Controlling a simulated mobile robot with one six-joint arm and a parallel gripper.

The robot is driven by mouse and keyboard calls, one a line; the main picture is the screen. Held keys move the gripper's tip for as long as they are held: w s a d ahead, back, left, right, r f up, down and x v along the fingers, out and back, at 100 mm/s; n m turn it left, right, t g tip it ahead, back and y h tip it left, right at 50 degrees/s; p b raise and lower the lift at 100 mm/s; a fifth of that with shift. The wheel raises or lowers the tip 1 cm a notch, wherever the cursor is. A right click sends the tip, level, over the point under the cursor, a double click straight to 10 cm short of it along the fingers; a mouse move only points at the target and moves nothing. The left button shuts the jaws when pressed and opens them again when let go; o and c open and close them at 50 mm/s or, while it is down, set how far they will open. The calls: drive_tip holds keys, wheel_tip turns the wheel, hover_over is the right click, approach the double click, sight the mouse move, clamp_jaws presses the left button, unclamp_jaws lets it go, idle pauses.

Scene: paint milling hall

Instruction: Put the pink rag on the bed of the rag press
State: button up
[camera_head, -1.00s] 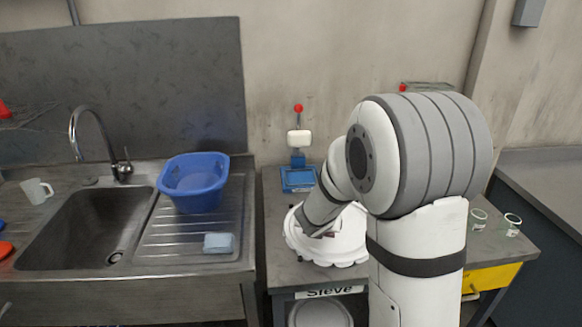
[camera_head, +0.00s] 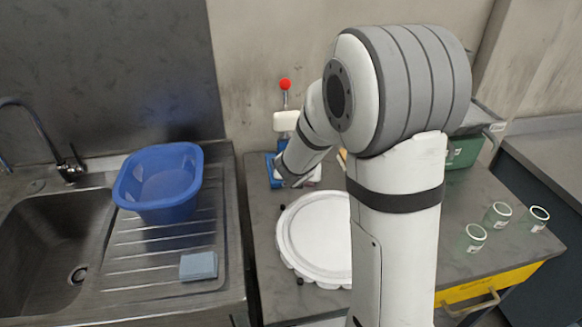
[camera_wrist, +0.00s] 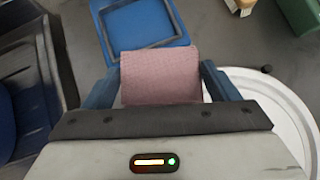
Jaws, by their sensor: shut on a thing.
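The pink rag (camera_wrist: 160,84) is held between the two blue fingers of my gripper (camera_wrist: 161,70) in the wrist view. The rag press (camera_head: 286,121) stands at the back of the bench, with a red knob on top, a white block and a blue base. Its blue bed (camera_wrist: 184,43) shows empty just beyond the rag in the wrist view. In the head view my gripper (camera_head: 296,181) is at the press's front, and its fingers and the rag are mostly hidden by my arm.
A large white round sieve (camera_head: 308,235) lies in front of the press, partly under my gripper. A green box (camera_head: 463,152) is at the back right, with several glass jars (camera_head: 498,214) nearer. Left is a sink with a blue basin (camera_head: 160,190) and a blue sponge (camera_head: 198,265).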

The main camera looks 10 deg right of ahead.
drive_tip(key=w+r+m+h+p, duration=0.1)
drive_tip(key=w+r+p, duration=0.5)
drive_tip(key=w, duration=0.5)
drive_tip(key=f+b, duration=0.1)
drive_tip(key=f, duration=0.2)
drive_tip(key=f+b, duration=0.1)
drive_tip(key=f, duration=0.2)
drive_tip(key=f+b, duration=0.1)
drive_tip(key=f, duration=0.3)
drive_tip(key=shift+w+a+f, duration=0.1)
drive_tip(key=shift+w+a, duration=0.1)
drive_tip(key=shift+w, duration=0.1)
drive_tip(key=shift+f+b, duration=0.35)
drive_tip(key=shift+b, duration=0.2)
drive_tip(key=o, duration=1)
drive_tip(key=shift+c, duration=0.2)
drive_tip(key=shift+r, duration=0.15)
